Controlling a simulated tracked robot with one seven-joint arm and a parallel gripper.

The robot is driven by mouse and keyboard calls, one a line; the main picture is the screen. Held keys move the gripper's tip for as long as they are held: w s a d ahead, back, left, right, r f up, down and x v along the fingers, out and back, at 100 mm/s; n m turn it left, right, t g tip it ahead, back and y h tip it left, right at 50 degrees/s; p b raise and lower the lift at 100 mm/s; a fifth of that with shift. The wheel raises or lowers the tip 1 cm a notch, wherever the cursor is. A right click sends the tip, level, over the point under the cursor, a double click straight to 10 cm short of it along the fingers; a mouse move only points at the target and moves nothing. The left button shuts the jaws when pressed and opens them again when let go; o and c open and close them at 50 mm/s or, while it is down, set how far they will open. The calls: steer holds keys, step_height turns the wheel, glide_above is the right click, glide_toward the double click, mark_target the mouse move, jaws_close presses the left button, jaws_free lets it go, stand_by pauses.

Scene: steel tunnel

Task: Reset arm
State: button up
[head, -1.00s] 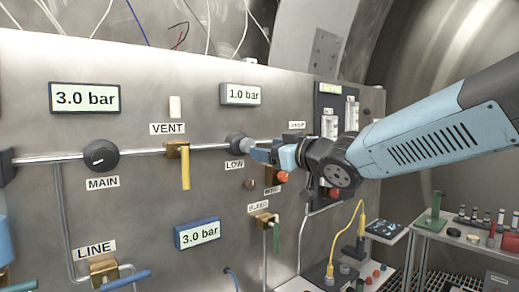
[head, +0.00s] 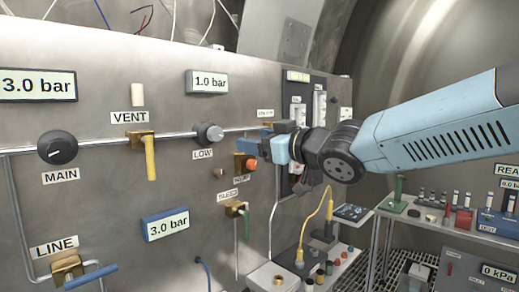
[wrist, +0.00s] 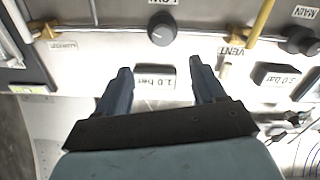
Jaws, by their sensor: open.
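My gripper (head: 262,139) is at the end of my blue arm, in front of the panel to the right of the LOW knob (head: 208,134). In the wrist view my gripper (wrist: 160,77) shows two dark fingers spread apart with nothing between them. The LOW knob (wrist: 161,32) lies beyond the fingertips there, apart from them. The 1.0 bar display (wrist: 155,78) shows behind the gap between the fingers. Part of the panel to the right of LOW is hidden behind my gripper and wrist.
The panel carries the MAIN knob (head: 58,147), yellow VENT lever (head: 151,158), blue LINE lever (head: 90,277), green lever (head: 246,223) and 3.0 bar display (head: 166,225). A bench with a yellow cable (head: 328,205) and a rack of small items (head: 440,199) stand right.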

steer(key=s+d+f+m+h, duration=0.1)
steer(key=d+f+m+h, duration=0.35)
steer(key=d, duration=0.55)
steer(key=d+f+m+h, duration=0.4)
steer(key=d+h, duration=0.2)
steer(key=d, duration=0.5)
steer(key=s+d+f+m+g+h, duration=0.1)
steer(key=s+d+f+m+g, duration=0.1)
steer(key=s+f, duration=0.3)
steer(key=s+d+f+m+g+h, duration=0.2)
steer(key=s+d+f+g, duration=0.2)
steer(key=s, duration=0.6)
steer(key=shift+d+f, duration=0.35)
steer(key=shift+f, duration=0.05)
stand_by(1.2)
